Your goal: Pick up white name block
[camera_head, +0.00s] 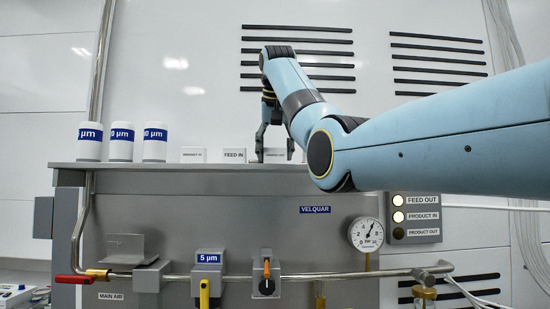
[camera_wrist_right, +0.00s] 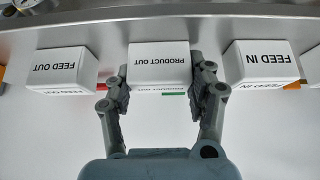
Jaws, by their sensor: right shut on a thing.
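A white name block reading PRODUCT OUT (camera_wrist_right: 160,64) sits between the fingers of my right gripper (camera_wrist_right: 160,88) in the right wrist view, where its text is upside down. The gripper is shut on its two sides. In the head view my right gripper (camera_head: 275,154) reaches down to the ledge from above, around the same block. A white FEED IN block (camera_head: 234,155) stands to the left of the gripper, with another white block (camera_head: 193,155) further left. The wrist view also shows the FEED IN block (camera_wrist_right: 262,65) and a FEED OUT block (camera_wrist_right: 62,69). My left gripper is out of view.
Several white cylinders with blue bands (camera_head: 121,142) stand at the ledge's left end. The grey ledge (camera_head: 150,165) tops a tank front with a gauge (camera_head: 366,234), pipe and valves. A panel (camera_head: 412,217) has two lit lamps and one dark one.

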